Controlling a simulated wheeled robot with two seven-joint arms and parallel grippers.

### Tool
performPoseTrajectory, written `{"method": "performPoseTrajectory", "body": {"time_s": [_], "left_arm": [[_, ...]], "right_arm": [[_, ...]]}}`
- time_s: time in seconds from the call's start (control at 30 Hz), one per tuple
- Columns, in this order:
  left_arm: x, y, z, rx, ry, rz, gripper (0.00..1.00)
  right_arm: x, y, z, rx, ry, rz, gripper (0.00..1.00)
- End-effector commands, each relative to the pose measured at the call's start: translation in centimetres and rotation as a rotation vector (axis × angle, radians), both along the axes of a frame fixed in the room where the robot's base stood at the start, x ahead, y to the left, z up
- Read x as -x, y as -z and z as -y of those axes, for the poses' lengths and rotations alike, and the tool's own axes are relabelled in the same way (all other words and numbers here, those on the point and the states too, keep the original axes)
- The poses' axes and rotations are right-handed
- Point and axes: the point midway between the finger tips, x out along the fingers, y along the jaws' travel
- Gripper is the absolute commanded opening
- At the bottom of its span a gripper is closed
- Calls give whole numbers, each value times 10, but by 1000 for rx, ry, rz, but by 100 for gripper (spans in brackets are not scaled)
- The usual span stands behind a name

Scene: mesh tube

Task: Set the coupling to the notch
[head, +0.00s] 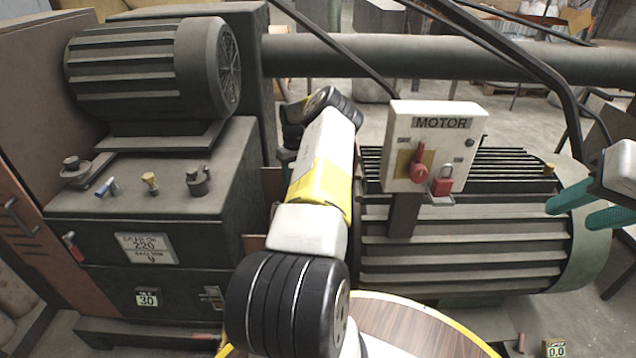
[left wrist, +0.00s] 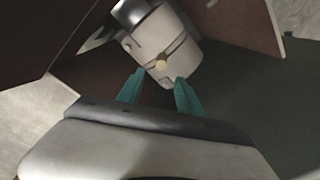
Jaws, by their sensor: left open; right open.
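In the head view my left arm hides the coupling and nearly all of the left gripper. No notch can be made out. My right gripper (head: 568,215) is open and empty at the far right, beside the large motor's end.
The large ribbed motor (head: 470,250) carries a MOTOR switch panel (head: 435,145) with a red knob and red padlock. A dark gear housing (head: 150,205) with labels stands left, under a smaller motor (head: 150,70). Brown plates (left wrist: 235,20) flank the drum in the left wrist view.

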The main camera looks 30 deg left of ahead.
Motion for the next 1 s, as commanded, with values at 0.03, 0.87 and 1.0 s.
{"method": "performPoseTrajectory", "body": {"time_s": [0.03, 0.87, 1.0], "left_arm": [[1, 11, -1, -4, 5, -12, 43], [7, 99, -4, -6, 8, -21, 43], [7, 99, -3, -6, 8, -21, 43]], "right_arm": [[0, 0, 0, 0, 0, 0, 43], [0, 0, 0, 0, 0, 0, 43], [0, 0, 0, 0, 0, 0, 43]]}}
